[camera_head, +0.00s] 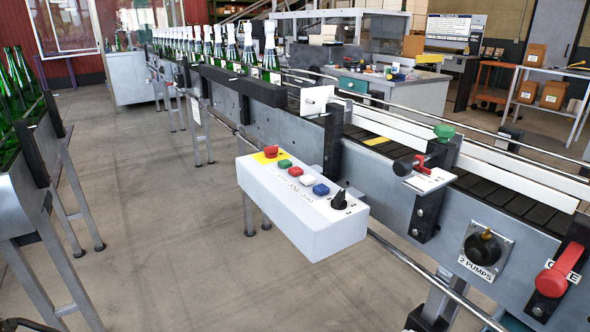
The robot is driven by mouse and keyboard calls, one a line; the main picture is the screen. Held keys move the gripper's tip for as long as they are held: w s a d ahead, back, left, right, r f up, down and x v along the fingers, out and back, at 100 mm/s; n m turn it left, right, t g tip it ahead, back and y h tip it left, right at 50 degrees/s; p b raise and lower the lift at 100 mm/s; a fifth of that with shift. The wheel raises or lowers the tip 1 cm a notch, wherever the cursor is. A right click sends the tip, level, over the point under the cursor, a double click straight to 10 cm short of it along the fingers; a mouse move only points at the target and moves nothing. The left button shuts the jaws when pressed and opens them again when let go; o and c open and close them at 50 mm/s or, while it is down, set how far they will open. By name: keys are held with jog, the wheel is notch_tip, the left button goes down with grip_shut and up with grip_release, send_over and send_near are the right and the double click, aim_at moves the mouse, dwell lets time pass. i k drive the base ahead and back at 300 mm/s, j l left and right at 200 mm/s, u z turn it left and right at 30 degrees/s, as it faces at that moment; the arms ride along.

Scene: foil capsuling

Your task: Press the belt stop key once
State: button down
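A white control box (300,225) is mounted on the near side of the conveyor, with its sloping top in view. Along the top sit a red mushroom button (271,151) on a yellow patch, a green key (285,164), a red key (295,171), a white key (306,180), a blue key (321,189) and a black knob (339,200). The small lettering on the box is too blurred to tell which key is the belt stop. My gripper is not clearly in view; a dark shape at the bottom left edge cannot be identified.
The conveyor (215,112) carries a row of foil-topped bottles (247,48). Right of the box are a green-knobbed clamp (443,133), a "2 PUMPS" knob (483,248) and a red-handled lever (558,270). A rack of green bottles (18,75) stands left. The floor between is clear.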

aim_at(296, 171)
jog(key=z, duration=0.6)
jog(key=j+z, duration=0.9)
jog(key=j, duration=0.2)
jog(key=j+z, duration=0.1)
jog(key=j, duration=0.3)
jog(key=k+j+z, duration=0.1)
jog(key=j, duration=0.3)
jog(key=k+j+z, duration=0.1)
jog(key=j, duration=0.25)
jog(key=k+j, duration=0.1)
jog(key=j, duration=0.55)
jog(key=k+j, duration=0.15)
jog(key=j, duration=0.2)
